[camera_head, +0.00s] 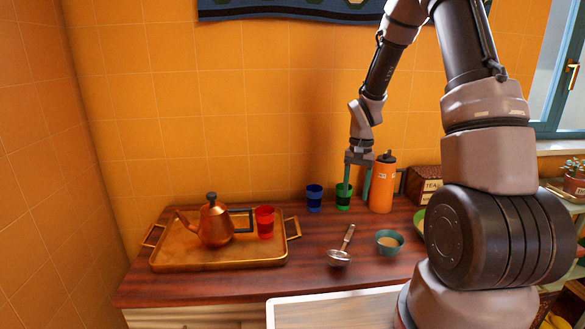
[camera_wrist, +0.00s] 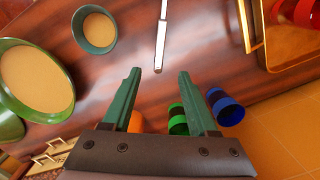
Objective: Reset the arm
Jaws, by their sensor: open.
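My gripper (camera_head: 356,193) points down above the back of the wooden counter, with its two green fingers apart. In the head view one finger overlaps the green cup (camera_head: 344,203), and the orange bottle (camera_head: 381,190) stands just right of the other. In the wrist view my gripper (camera_wrist: 160,72) has nothing between its fingertips. The green cup (camera_wrist: 177,121) shows there behind the right finger, partly hidden; I cannot tell whether they touch. The blue cup (camera_head: 314,198) stands left of the green one.
A gold tray (camera_head: 165,262) holds a copper teapot (camera_head: 215,224) and a red cup (camera_head: 264,221) at left. A strainer (camera_head: 340,257) and a teal bowl (camera_head: 389,242) lie in front. A tea box (camera_head: 426,181) stands right of the bottle. The tiled wall is close behind.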

